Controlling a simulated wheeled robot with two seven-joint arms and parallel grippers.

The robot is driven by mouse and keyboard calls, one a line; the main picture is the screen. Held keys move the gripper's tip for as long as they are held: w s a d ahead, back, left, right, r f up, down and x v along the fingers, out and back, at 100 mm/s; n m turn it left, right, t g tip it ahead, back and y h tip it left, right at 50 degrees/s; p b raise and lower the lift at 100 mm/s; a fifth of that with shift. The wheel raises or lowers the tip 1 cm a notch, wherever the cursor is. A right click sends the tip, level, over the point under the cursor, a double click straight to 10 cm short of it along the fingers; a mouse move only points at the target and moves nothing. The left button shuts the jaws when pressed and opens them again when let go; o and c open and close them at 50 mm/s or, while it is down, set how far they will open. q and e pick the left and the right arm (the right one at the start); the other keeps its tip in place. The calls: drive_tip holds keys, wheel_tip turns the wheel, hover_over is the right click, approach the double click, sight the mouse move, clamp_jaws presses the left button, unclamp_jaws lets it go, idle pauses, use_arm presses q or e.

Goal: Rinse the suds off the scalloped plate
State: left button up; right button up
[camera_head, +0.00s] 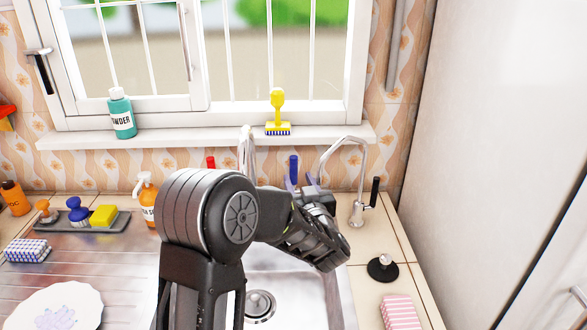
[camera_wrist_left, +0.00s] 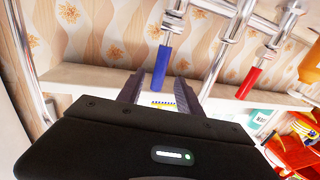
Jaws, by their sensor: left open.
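The white scalloped plate (camera_head: 88,299) lies at the lower left on the metal drainboard, with pale bluish suds (camera_head: 55,318) on it. The frame cuts off its near edge. My left gripper (camera_head: 302,182) is open at the faucet, near the blue tap handle (camera_head: 293,167). In the left wrist view, the blue handle (camera_wrist_left: 160,68) appears between the fingers of my gripper (camera_wrist_left: 158,84), with no clear contact. The red tap handle (camera_head: 211,163) is to the left in the head view and also shows in the wrist view (camera_wrist_left: 250,82). My right gripper is out of view.
The sink basin (camera_head: 290,290) with its drain (camera_head: 260,304) is partly hidden by my left arm. A slim faucet (camera_head: 357,195) and black plug (camera_head: 383,268) are at right.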

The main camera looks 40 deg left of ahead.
sight(295, 172)
use_arm(q)
drive_tip(key=p+x, duration=0.1)
drive_tip(key=x, duration=0.5)
drive_tip(key=shift+w+a, duration=0.1)
drive_tip(key=shift+w, duration=0.05)
clamp_jaws()
idle(1.3)
